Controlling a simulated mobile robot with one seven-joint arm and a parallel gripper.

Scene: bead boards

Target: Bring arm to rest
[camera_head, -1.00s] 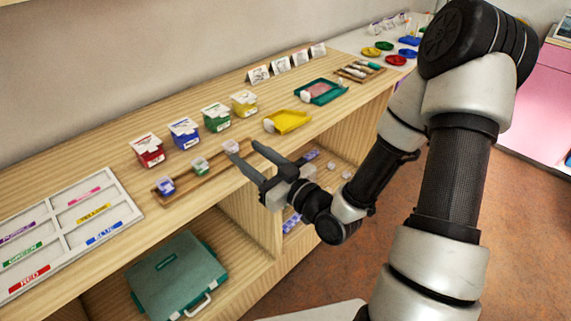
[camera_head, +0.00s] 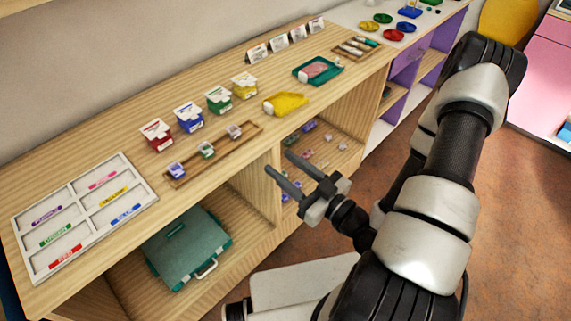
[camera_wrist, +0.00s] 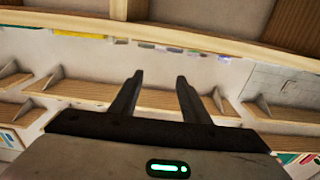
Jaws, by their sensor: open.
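My gripper (camera_head: 287,169) is open and empty. In the head view it hangs in front of the wooden shelf unit (camera_head: 262,225), off the front edge of its top, with its fingers pointing left toward the shelf. The wrist view also shows the two fingers (camera_wrist: 160,92) apart with nothing between them. My arm is folded back at the right of the head view.
On the top are a wooden tray (camera_head: 222,153) with small jars, several coloured boxes (camera_head: 189,118), a yellow tray (camera_head: 285,104) and a labelled white sorting board (camera_head: 82,243). A teal case (camera_head: 188,248) lies on the lower shelf. Floor (camera_head: 500,245) at right is clear.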

